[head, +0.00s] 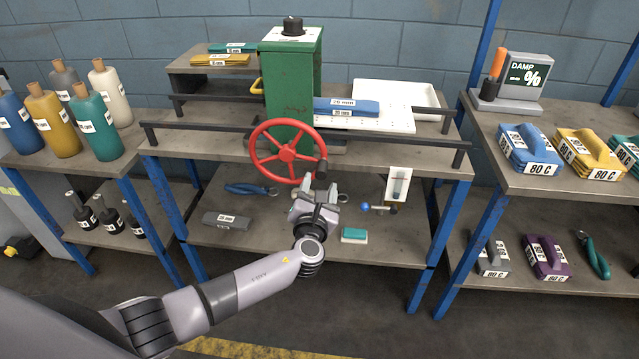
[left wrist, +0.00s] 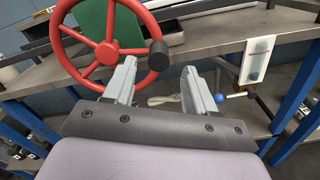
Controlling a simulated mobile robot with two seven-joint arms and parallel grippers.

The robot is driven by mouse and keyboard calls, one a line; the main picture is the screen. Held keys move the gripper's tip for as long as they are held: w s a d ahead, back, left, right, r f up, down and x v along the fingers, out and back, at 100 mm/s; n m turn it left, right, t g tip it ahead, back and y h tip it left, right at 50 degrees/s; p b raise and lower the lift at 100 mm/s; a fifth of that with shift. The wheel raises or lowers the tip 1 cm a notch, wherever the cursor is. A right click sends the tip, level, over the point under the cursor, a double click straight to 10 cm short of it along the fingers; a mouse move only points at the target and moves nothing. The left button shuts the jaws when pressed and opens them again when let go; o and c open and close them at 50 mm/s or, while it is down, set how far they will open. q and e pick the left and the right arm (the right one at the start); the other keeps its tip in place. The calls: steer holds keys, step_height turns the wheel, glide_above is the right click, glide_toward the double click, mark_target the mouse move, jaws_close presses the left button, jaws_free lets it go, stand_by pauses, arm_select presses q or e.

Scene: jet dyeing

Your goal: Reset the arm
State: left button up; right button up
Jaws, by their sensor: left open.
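My left gripper (head: 318,194) is open and empty, in front of the middle bench and just below the red handwheel (head: 265,152). In the left wrist view its two fingers (left wrist: 157,88) stand apart, with the red wheel (left wrist: 107,53) and its dark knob (left wrist: 158,55) just beyond and to the left. I cannot tell whether a finger touches the wheel. The wheel sits on the front of a green machine (head: 289,85). My left arm reaches in from the lower left. My right gripper does not show.
The middle bench (head: 365,162) carries dark rails, a white tray (head: 395,93) and blue cloth (head: 346,107). Its lower shelf holds pliers (head: 250,189) and a teal-white block (head: 354,236). Bottles (head: 97,124) stand left; labelled blocks (head: 529,150) stand right. Floor in front is free.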

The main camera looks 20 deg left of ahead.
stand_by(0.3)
arm_select(q)
steer(key=s+d+f+n+g+h, duration=0.2)
steer(key=s+f+n+g, duration=0.1)
steer(key=s+f+n, duration=0.45)
steer(key=s+d+f+n+g+h, duration=0.2)
steer(key=s+f+n+g, duration=0.1)
steer(key=s+f+n, duration=0.5)
steer(key=s+a+r+n+h, duration=0.1)
steer(key=s+n, duration=0.7)
steer(key=n, duration=0.2)
steer(key=s+a+r+n+g+h, duration=0.1)
steer(key=s+n, duration=0.8)
steer(key=n, duration=0.1)
steer(key=shift+s+a+r, duration=0.15)
steer(key=shift+a, duration=0.1)
